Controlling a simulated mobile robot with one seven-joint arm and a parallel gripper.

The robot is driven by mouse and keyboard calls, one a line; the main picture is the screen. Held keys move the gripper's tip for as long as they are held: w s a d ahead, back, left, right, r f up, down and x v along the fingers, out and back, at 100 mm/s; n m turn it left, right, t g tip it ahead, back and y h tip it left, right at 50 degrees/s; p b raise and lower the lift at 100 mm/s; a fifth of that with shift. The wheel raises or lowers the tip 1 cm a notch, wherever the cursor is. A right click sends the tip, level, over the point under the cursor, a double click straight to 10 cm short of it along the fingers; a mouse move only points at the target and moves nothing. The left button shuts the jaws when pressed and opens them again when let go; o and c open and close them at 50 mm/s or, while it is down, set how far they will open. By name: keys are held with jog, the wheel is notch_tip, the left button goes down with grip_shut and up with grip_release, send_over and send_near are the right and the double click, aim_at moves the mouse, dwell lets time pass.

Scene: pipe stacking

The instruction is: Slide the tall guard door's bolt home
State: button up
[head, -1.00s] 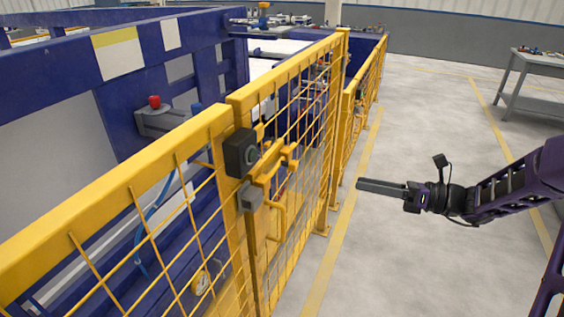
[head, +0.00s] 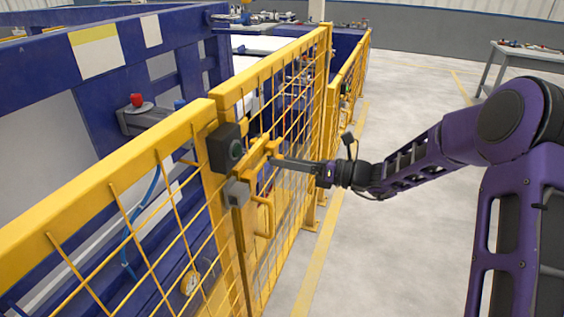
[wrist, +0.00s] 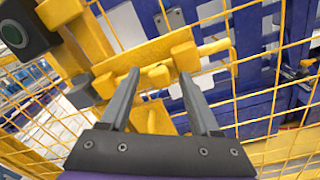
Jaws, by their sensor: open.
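The tall guard door (head: 290,110) is a yellow mesh panel standing beside a yellow fence panel. Its yellow bolt assembly (head: 257,155) is mounted near the door's edge, and it also shows in the wrist view (wrist: 120,65). My gripper (head: 273,161) is at the bolt, its fingers pointing left toward the door. In the wrist view my gripper (wrist: 158,73) is open, with a yellow bolt knob (wrist: 160,76) showing between the fingertips. I cannot tell whether either finger touches it. A grey block (head: 237,193) sits left of the bolt.
A black box with a green round face (head: 226,148) is fixed beside the bolt. A yellow pull handle (head: 265,216) is below it. Blue machinery (head: 80,90) stands behind the fence. The grey floor (head: 400,240) to the right is open. A bench (head: 520,60) stands at the far right.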

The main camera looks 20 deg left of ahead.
jog(key=shift+a, duration=0.45)
grip_shut()
dwell(1.2)
